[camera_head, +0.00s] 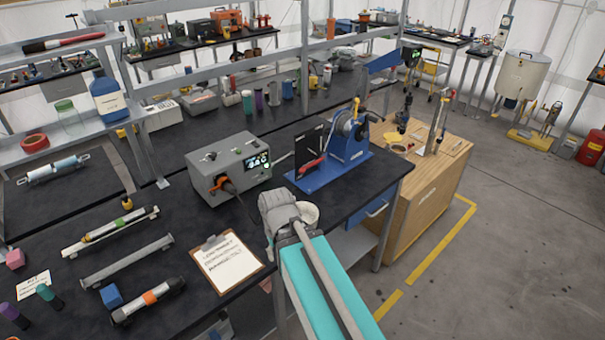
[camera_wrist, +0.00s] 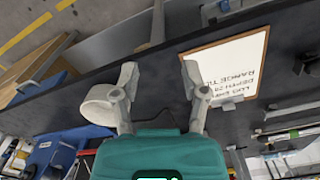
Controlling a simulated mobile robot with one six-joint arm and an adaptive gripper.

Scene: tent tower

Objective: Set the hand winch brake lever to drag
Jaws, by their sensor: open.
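The hand winch (camera_head: 350,135) is a blue unit with a metal drum on a blue base plate, on the black bench right of the grey instrument box. A red-handled lever (camera_head: 311,166) shows low in front of a black upright panel at its left side; I cannot read its setting. Blue parts of the winch (camera_wrist: 52,150) show at lower left in the wrist view. My gripper (camera_wrist: 160,72) is open and empty, fingers apart above the bench. In the head view it (camera_head: 275,210) is above the bench's front edge, nearer than the winch.
A clipboard (camera_head: 226,262) lies left of my gripper. The grey instrument box (camera_head: 228,168) with a cable stands left of the winch. A wooden cabinet (camera_head: 425,205) stands to the right.

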